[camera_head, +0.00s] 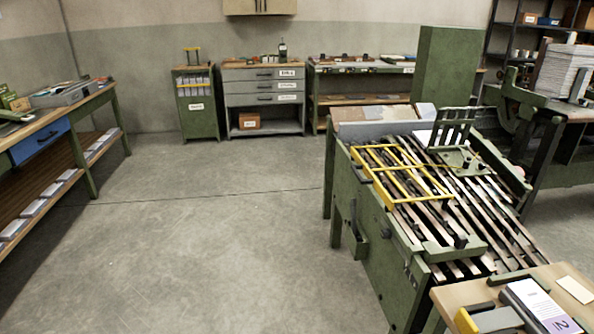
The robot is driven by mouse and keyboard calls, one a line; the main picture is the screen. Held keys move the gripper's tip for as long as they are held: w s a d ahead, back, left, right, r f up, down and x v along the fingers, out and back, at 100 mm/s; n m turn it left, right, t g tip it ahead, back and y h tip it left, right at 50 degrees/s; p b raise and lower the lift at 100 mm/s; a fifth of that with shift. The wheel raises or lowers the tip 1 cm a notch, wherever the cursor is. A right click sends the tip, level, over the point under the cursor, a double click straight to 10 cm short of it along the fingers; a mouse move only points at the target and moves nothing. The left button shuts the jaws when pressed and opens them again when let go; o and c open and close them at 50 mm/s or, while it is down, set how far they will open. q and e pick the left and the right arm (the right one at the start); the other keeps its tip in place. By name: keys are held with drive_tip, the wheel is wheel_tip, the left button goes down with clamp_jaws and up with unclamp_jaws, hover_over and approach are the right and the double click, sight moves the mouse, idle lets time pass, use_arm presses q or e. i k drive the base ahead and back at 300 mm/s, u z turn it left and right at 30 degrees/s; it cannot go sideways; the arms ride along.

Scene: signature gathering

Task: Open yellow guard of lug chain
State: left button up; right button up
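The yellow guard (375,168) is a barred frame on the left part of the sloping top of the green lug chain machine (372,240). It appears to lie down over the chain rails (480,210), roughly along their slope. The machine stands at the right of the head view. Neither of my grippers shows in the head view.
A wooden table (555,278) with a printed booklet (541,305) and a yellow-and-black item (488,321) stands at the front right. A workbench (62,125) with a blue drawer runs along the left. Cabinets (264,92) line the back wall. The concrete floor (200,230) between is clear.

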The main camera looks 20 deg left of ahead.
sight(371, 179)
drive_tip(key=u, duration=0.7)
drive_tip(key=i, duration=1.9)
drive_tip(key=z, duration=0.55)
